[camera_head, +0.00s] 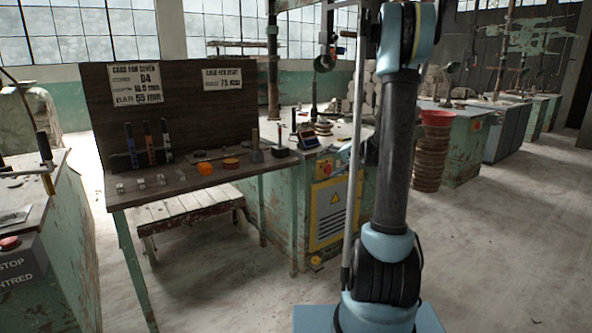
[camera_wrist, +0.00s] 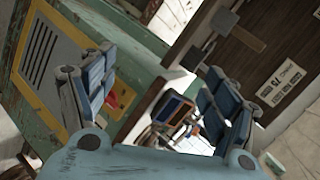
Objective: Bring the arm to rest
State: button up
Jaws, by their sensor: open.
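My gripper (camera_wrist: 158,78) shows in the wrist view with its two blue-grey fingers spread apart and nothing held between them. Beyond the fingers are a green cabinet with a yellow-framed vent panel (camera_wrist: 42,52) and a dark wooden board with paper signs (camera_wrist: 282,84). In the head view my arm stands upright at the right of centre, and the gripper is mostly hidden behind it.
In the head view, a wooden bench (camera_head: 185,182) with a dark backboard (camera_head: 185,100) holds small tools and orange pieces. The green cabinet (camera_head: 280,218) stands beside it, close to my arm. Floor at lower right (camera_head: 510,255) is clear.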

jog(key=s+a+n+g+h, duration=0.2)
jog(key=s+n+g+h, duration=0.15)
jog(key=s, duration=2.15)
jog(key=s+d+f+n+g+h, duration=0.1)
jog(key=s+d+f+h, duration=0.1)
jog(key=s, duration=0.8)
jog(key=s+d+f+n+g+h, duration=0.1)
jog(key=s+d+f+h, duration=0.2)
jog(key=s, duration=0.8)
notch_tip(320, 180, down, 2)
jog(key=shift+s+d+f, duration=0.15)
jog(key=shift+d, duration=0.65)
